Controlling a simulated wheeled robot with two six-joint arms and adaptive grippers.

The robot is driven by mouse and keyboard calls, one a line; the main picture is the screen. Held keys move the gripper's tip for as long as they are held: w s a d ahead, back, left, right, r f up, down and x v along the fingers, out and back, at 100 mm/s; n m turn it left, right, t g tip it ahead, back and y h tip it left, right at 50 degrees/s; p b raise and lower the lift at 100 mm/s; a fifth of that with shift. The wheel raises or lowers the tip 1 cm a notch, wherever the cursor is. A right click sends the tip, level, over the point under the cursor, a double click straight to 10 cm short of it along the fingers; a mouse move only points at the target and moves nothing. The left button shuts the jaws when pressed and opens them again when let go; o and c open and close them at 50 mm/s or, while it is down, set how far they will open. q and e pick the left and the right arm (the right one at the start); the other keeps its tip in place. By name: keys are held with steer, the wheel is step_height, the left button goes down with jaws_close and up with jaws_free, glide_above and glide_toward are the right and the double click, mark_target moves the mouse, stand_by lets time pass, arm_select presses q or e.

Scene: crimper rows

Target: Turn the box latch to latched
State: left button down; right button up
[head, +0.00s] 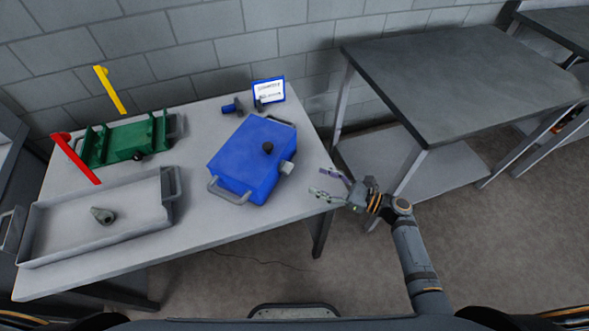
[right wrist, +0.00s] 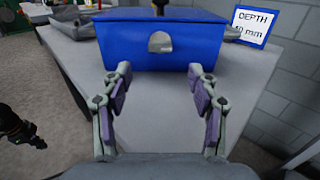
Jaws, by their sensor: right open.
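The blue box (head: 243,155) stands on the light table, with a dark knob (head: 267,148) on its lid. Its latch (head: 288,168) is a light grey tab on the right side, facing my right gripper (head: 318,180). In the right wrist view the latch (right wrist: 160,42) is a rounded grey plate on the front of the blue box (right wrist: 125,45). I cannot tell its turned position for sure. My right gripper is open and empty; its fingers (right wrist: 159,72) point at the latch with a gap between.
A grey tray (head: 90,243) holding a small grey part (head: 103,215) is at the front left. A green fixture (head: 125,141) with red (head: 77,160) and yellow (head: 109,90) bars stands behind it. A depth sign (head: 269,91) is at the back. The right table edge is clear.

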mark_target(291, 169)
steer(key=p+x, duration=0.1)
steer(key=x, duration=0.8)
steer(key=c, duration=1.2)
steer(key=shift+o, duration=0.2)
